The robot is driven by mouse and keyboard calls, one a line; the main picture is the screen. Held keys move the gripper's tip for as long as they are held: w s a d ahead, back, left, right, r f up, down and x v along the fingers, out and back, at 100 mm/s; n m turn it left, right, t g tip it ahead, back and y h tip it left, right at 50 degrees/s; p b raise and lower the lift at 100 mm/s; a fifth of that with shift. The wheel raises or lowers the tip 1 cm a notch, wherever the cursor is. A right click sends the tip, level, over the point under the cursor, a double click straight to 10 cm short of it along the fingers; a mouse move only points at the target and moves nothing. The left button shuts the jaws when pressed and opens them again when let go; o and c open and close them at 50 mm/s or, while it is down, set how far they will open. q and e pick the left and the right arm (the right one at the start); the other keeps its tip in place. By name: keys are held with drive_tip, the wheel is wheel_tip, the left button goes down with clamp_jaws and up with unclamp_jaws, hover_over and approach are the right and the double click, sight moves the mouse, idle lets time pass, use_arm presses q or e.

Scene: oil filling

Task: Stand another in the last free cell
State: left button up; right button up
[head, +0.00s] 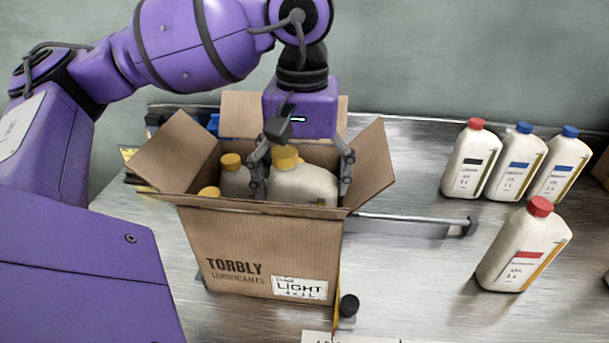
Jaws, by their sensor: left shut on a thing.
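An open cardboard box (265,245) marked TORBLY LUBRICANTS and LIGHT stands on the metal table with its flaps spread. My left gripper (303,180) points down into the box and is shut on a white bottle with a yellow cap (300,183). The held bottle is at the right side of the box; the front wall hides its base, so I cannot tell whether it touches the bottom. Another yellow-capped bottle (233,178) stands in the box to its left, and a yellow cap (209,192) shows at the front left. The cell dividers are hidden. My right gripper is not in view.
Two blue-capped bottles (518,160) (556,165) and a red-capped one (468,158) stand at the back right. Another red-capped bottle (523,245) stands nearer. A metal rail (410,219) runs right from the box. The table between the box and those bottles is mostly clear.

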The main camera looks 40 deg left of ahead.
use_arm(q)
drive_tip(key=shift+f, duration=0.1)
idle(0.6)
drive_tip(key=shift+f, duration=0.25)
drive_tip(key=o, duration=1.6)
wheel_tip(320, 180, up, 12)
drive_tip(key=shift+r, duration=0.1)
